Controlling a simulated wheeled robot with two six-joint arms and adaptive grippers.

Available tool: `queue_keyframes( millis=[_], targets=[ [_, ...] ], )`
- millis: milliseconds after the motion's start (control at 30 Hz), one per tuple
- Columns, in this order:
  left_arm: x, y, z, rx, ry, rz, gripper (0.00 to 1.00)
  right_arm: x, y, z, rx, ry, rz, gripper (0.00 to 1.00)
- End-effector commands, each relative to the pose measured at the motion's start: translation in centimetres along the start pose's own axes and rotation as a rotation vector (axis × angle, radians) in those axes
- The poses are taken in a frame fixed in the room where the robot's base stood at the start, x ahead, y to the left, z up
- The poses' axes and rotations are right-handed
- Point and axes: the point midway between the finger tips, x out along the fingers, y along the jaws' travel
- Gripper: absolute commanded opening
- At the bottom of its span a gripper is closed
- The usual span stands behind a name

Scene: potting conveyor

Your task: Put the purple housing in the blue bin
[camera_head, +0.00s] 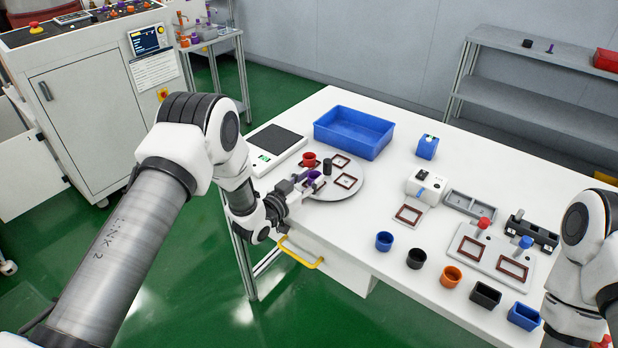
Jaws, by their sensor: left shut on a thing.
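The purple housing (314,176) is small in the head view and partly hidden by my left gripper (318,178). The gripper is shut on it at the near left part of the round grey plate (345,189). I cannot tell whether the housing touches the plate. The blue bin (353,132) is a wide open tray on the white table, just behind the plate, and looks empty. My right arm shows at the right edge, but its gripper is out of view.
A red housing (309,160) stands on the plate close to my left gripper, with brown square frames around. A scale (274,143) lies left of the bin. Blue (384,241), black (416,258) and orange (452,275) cups line the front edge.

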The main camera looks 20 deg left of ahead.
Motion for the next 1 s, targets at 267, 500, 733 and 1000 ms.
queue_keyframes(
  millis=[267, 500, 733, 1000],
  targets=[
    [0.0, -0.1, -0.1, 0.001, 0.003, 0.0, 0.64, 0.1, 0.0, 0.0, 0.0, 0.0, 0.0, 0.4],
    [0.0, -0.1, 0.3, 0.001, 0.003, 0.0, 0.64, 0.1, 0.0, 0.0, 0.0, 0.0, 0.0, 0.4],
    [-4.2, -0.2, 1.0, -0.002, 0.002, -0.004, 0.64, 1.8, 0.0, 0.0, 0.0, 0.0, 0.0, 0.4],
    [-7.7, -0.6, 0.1, 0.002, -0.022, -0.007, 0.69, 1.1, 0.0, 0.0, 0.0, 0.0, 0.0, 0.4]
  ],
)
